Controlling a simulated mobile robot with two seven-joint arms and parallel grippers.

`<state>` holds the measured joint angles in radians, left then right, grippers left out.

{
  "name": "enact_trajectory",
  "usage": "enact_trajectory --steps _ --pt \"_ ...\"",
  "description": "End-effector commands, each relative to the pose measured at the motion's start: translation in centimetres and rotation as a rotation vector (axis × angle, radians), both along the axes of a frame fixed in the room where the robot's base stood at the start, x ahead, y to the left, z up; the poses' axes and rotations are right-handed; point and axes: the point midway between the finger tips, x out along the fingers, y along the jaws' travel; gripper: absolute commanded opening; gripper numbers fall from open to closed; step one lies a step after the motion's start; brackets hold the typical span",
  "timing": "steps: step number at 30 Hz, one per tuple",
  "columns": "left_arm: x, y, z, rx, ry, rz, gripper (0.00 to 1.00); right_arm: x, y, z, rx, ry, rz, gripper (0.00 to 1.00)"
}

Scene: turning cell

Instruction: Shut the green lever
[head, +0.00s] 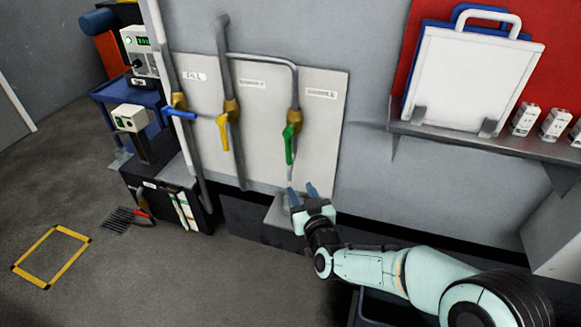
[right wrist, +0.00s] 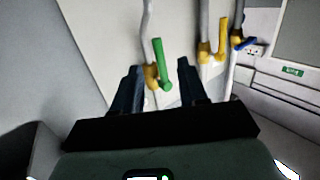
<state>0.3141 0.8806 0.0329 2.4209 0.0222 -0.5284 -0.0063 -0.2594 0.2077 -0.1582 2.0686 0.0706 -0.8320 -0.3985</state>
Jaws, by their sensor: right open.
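The green lever (head: 289,146) hangs down from a brass valve on the right-hand pipe of a pale wall panel, roughly in line with that pipe. My right gripper (head: 301,190) is open and empty just below and slightly right of the lever's lower end. In the right wrist view, the green lever (right wrist: 161,60) shows between the two open fingers (right wrist: 160,70), beyond their tips; I see no contact. My left gripper is not in view.
A yellow lever (head: 223,132) hangs down on the middle pipe; a blue lever (head: 180,114) sticks out sideways on the left one. A shelf (head: 470,142) with a white board (head: 470,80) juts from the wall at right. A grey ledge (head: 279,212) is below the panel.

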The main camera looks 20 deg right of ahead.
Motion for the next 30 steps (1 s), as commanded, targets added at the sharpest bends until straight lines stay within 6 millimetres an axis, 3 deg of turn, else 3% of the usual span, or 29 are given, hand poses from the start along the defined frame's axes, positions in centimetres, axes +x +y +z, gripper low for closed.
enact_trajectory --steps 3,5,11,21,30 --pt "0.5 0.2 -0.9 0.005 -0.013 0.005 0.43 0.4 -0.3 2.5 -0.006 -0.077 -0.013 0.42" --pt "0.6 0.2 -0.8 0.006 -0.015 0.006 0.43 0.7 -0.3 2.9 -0.007 -0.086 -0.014 0.42" --pt "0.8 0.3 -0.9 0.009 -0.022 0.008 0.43 3.5 -0.4 2.9 -0.008 -0.082 -0.014 0.42" --pt "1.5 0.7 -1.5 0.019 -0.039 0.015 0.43 9.9 -0.4 2.7 -0.008 -0.081 -0.014 0.42" --pt "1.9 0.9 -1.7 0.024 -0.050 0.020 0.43 13.1 -0.4 2.8 -0.007 -0.079 -0.013 0.42"
